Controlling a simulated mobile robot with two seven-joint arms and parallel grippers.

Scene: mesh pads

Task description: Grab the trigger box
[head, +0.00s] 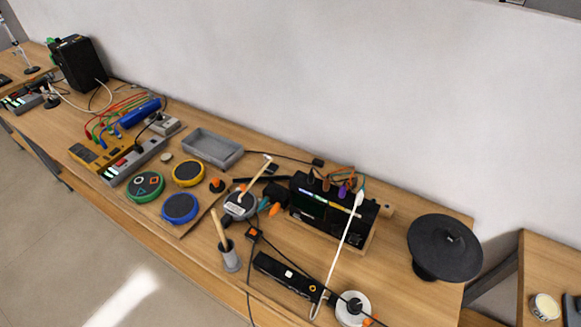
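A black box with lit coloured strips on its front (322,207) stands on the wooden table (395,262) right of the middle, in a wooden stand. Coloured cables come out of its top, and a white cable hangs across its right part. It looks like the trigger box, but no label can be read. A long flat black unit (287,277) lies in front of it, near the front edge. Neither of my grippers is in view.
A round black pad (444,247) stands at the table's right end. Green, yellow and blue round pads (180,208) lie on a board left of the middle, near a grey tray (212,149). A cup with sticks (231,258) stands near the front edge. A wall is behind.

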